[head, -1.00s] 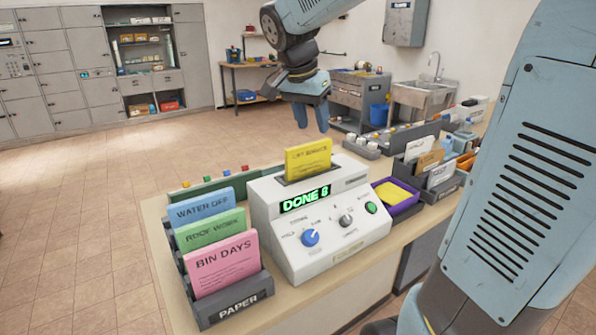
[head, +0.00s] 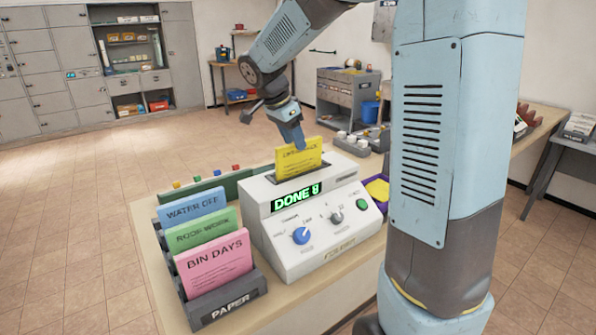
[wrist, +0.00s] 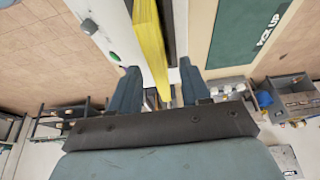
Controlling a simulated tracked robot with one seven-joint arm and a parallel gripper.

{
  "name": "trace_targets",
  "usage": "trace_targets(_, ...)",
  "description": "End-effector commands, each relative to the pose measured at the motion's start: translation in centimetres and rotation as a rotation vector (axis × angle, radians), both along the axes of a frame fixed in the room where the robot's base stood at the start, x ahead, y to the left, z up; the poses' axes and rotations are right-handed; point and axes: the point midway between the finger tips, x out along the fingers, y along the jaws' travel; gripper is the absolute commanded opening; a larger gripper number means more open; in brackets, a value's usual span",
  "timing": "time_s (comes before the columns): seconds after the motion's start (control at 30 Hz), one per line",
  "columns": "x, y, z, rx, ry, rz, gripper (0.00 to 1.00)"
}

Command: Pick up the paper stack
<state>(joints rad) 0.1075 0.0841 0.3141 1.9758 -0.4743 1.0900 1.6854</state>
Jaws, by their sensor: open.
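A yellow paper stack (head: 299,163) stands upright in the top slot of the white machine (head: 312,215), whose green display reads DONE 8. My gripper (head: 296,138) is at the stack's top edge in the head view, pointing down. In the wrist view the yellow stack (wrist: 152,35) runs edge-on between the two spread fingers of my gripper (wrist: 160,78), with a gap on each side. The gripper is open and holds nothing. The stack's lower part is hidden in the slot.
A PAPER rack (head: 225,300) left of the machine holds blue, green and pink stacks. A purple tray (head: 382,205) with yellow paper sits at the machine's right, partly hidden by my arm. A green board with coloured tabs (head: 190,190) stands behind the rack.

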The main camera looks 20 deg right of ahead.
Motion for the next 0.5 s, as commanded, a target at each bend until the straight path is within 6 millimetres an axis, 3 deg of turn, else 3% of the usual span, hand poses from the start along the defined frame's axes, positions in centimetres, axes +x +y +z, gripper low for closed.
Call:
trace_targets(0.27,0.1,-0.8,-1.6,0.000,0.002,-0.002,0.47)
trace_targets(0.5,0.4,-2.2,-4.5,0.001,0.003,-0.001,0.47)
